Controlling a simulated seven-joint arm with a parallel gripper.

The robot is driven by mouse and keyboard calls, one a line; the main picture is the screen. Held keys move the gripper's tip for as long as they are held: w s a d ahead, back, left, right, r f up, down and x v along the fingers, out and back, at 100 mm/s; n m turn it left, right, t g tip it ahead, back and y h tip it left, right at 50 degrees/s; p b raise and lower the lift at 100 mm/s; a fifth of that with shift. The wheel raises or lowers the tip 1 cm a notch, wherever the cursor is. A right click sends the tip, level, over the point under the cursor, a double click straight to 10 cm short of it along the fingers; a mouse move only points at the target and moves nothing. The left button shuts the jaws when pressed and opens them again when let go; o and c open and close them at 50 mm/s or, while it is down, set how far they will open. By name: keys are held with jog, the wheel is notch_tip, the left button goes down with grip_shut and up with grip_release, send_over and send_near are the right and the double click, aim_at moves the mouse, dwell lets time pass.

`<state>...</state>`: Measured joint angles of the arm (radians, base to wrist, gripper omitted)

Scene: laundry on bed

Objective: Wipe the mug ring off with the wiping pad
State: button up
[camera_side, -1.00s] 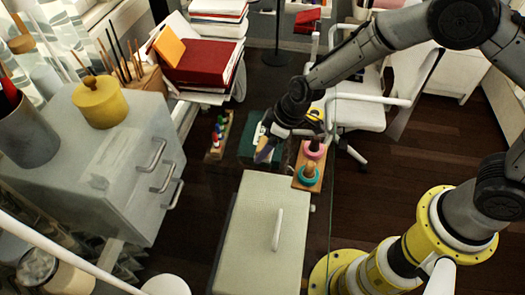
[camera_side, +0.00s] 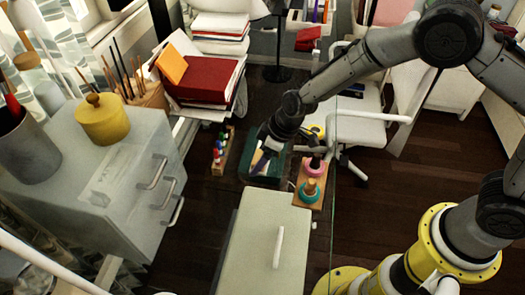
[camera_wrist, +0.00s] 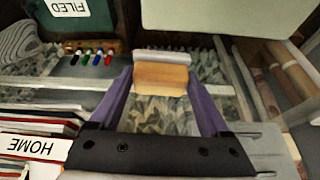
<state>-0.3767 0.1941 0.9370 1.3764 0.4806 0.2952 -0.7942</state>
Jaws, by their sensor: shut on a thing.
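My gripper (camera_side: 262,158) hangs over the dark green box in the side view. In the wrist view its two purple fingers (camera_wrist: 160,85) are closed on the wiping pad (camera_wrist: 161,78), an orange-tan block with a grey layer along its far edge. The pad sits between the fingertips above a clear surface with a grey leafy pattern. I cannot tell whether the pad touches that surface. I cannot make out the mug ring in either view.
The green box (camera_wrist: 72,18) labelled FILED and several markers (camera_wrist: 90,57) lie ahead in the wrist view. Red books (camera_side: 200,75) and a grey drawer cabinet (camera_side: 120,170) are left.

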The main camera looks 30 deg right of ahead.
aim_at(257, 149)
jog(key=shift+s+a+f, duration=0.1)
jog(key=shift+s+a, duration=2.35)
jog(key=shift+s, duration=0.1)
jog(key=shift+w+a, duration=0.5)
jog(key=shift+w, duration=0.1)
jog(key=shift+w+d, duration=3.5)
jog(key=shift+w, duration=0.05)
jog(key=shift+w+r, duration=0.1)
jog(key=shift+r, duration=0.1)
notch_tip(257, 149, up, 8)
